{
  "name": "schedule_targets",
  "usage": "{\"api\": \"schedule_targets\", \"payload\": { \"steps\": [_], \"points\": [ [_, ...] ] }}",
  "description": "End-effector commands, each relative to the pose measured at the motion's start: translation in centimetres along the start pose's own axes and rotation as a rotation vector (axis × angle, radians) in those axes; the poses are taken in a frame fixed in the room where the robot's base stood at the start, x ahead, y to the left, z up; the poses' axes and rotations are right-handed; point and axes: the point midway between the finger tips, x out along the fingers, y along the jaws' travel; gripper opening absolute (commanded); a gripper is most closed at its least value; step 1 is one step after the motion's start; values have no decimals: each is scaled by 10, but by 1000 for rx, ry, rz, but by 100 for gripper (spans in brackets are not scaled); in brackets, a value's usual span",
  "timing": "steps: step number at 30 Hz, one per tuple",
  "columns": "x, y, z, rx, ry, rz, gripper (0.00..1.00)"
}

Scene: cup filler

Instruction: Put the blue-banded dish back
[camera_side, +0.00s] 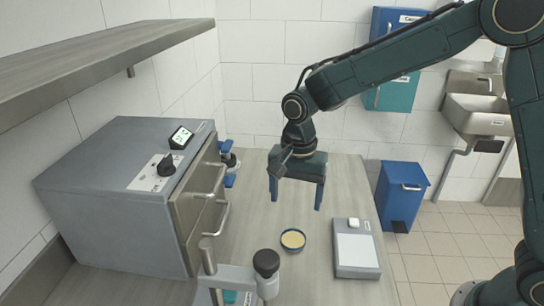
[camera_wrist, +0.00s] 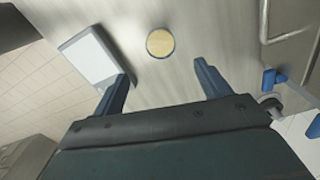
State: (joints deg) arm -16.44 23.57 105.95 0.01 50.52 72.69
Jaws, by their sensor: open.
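The blue-banded dish (camera_side: 292,240) is a small round dish with a blue rim and a pale yellow inside. It stands on the table, left of the white-topped scale. In the wrist view the dish (camera_wrist: 160,43) lies beyond my fingertips, near the top middle. My gripper (camera_side: 294,200) hangs above the table behind the dish, with its two blue fingers apart and nothing between them. In the wrist view my gripper (camera_wrist: 163,80) also shows open and empty.
A grey cabinet (camera_side: 120,215) with two handled drawer fronts stands at left. A scale (camera_side: 356,252) sits right of the dish; a metal stand (camera_side: 240,278) rises in front. Blue items (camera_side: 229,165) stand behind the cabinet. A shelf (camera_side: 110,60) overhangs the left. The middle of the table (camera_side: 258,205) is clear.

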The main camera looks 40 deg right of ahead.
Motion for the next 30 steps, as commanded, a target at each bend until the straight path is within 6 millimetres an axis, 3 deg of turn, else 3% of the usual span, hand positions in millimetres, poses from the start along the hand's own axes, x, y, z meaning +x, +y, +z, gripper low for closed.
{"api": "schedule_targets", "payload": {
  "steps": [17,23,30],
  "points": [
    [-4,2,-1,-9,2,-7,76],
    [-25,17,-4,-69,14,-38,76],
    [-69,57,-9,-218,54,-105,76]
  ]
}}
